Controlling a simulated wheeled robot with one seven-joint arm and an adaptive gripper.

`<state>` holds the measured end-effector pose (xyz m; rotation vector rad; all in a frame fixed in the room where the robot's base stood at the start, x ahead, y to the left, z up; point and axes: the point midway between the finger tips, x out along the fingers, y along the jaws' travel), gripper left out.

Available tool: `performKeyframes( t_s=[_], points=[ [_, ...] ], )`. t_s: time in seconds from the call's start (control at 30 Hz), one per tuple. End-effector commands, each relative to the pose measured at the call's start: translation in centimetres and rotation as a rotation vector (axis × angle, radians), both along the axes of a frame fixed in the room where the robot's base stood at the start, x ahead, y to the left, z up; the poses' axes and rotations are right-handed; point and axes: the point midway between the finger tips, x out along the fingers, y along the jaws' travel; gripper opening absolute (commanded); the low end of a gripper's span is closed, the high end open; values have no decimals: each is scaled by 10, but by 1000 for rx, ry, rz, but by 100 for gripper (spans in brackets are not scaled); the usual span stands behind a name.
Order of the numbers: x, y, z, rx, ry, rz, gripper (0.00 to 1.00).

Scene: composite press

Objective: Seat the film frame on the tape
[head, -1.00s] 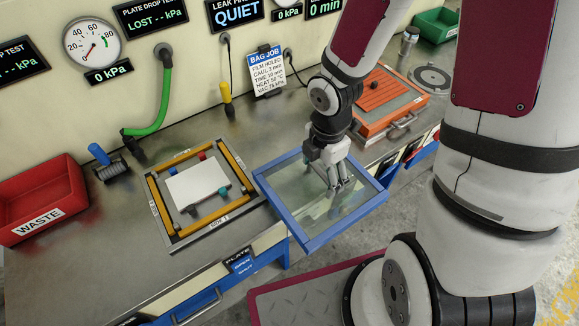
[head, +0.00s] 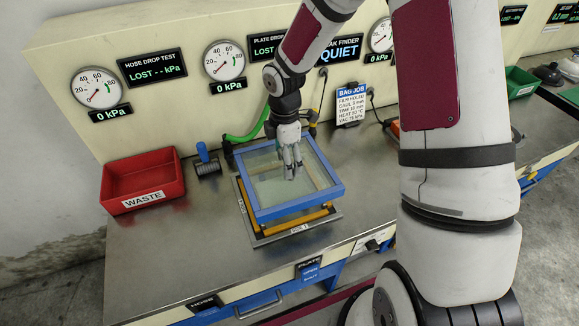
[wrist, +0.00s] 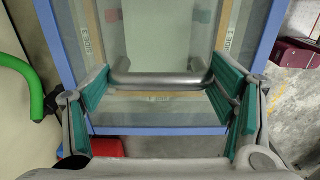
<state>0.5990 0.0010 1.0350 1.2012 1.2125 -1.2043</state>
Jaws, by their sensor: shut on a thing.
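The film frame (head: 300,207) is a blue rectangular frame with clear film across it. My gripper (head: 291,172) is shut on its metal handle, which shows between the green finger pads in the wrist view (wrist: 162,80). The frame hangs over the tape (head: 293,226), a yellow-orange border on the metal plate (head: 305,233). Tape shows beyond the front and left of the frame, so the two look offset and apart in height; the exact gap cannot be told. Through the film, the wrist view shows pale side strips marked with lettering. Much of the plate is hidden under the frame.
A red waste bin (head: 143,180) stands at the left, with a blue-handled roller (head: 206,160) beside it. A green hose (head: 248,133) runs behind the frame. Gauges and displays line the back panel. The bench left of the plate is clear.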

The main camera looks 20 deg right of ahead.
Motion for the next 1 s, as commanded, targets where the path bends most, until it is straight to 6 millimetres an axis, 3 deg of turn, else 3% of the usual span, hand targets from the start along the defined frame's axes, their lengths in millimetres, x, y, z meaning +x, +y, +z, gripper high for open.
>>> performKeyframes(
  t_s=[0.53,1.0],
  points=[
    [2,0,2,1,0,-9,16],
    [3,0,-36,1,1,-7,16]
  ],
)
